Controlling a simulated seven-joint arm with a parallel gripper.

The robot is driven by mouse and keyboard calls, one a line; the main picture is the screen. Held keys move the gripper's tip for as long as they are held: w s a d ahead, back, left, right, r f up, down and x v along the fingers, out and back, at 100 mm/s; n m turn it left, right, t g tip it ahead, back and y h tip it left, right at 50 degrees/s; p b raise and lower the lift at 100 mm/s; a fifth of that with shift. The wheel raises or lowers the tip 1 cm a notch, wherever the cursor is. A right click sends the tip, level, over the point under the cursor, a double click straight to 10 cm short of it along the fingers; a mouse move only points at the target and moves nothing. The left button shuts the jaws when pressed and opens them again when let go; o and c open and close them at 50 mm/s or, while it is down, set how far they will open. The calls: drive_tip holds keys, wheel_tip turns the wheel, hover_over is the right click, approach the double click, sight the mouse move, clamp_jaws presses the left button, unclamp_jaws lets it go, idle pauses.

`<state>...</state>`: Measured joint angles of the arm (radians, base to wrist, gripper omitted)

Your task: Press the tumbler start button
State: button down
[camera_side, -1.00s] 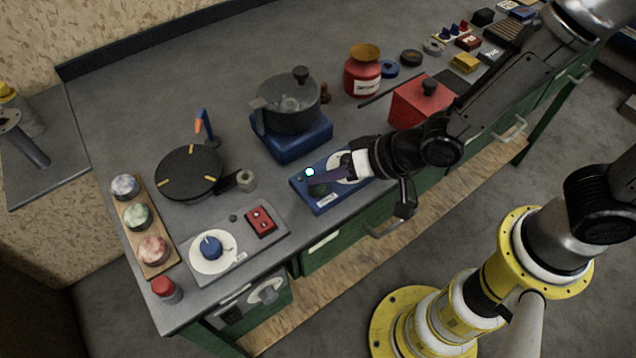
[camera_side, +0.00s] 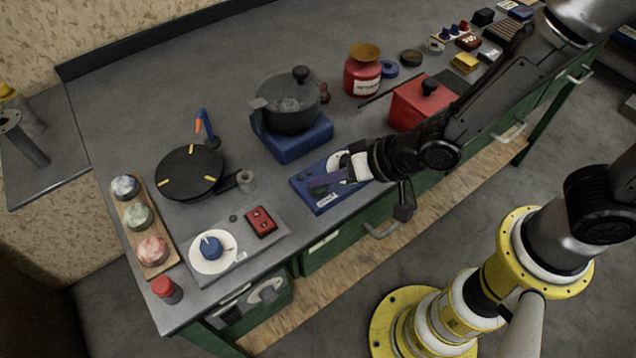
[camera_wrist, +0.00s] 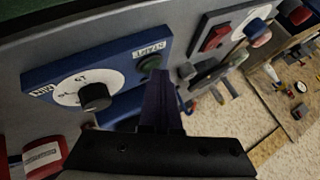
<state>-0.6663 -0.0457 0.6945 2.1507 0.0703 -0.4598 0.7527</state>
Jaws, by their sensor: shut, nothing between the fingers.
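A grey pot (camera_side: 288,112) on a blue base (camera_side: 300,144) stands just behind the panel. A red box (camera_side: 410,108) is to its right. A grey panel (camera_side: 262,247) with a blue knob and red switch block lies to the left.

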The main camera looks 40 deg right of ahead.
sight(324, 190)
drive_tip(key=shift+r, duration=0.75)
drive_tip(key=shift+r, duration=2.55)
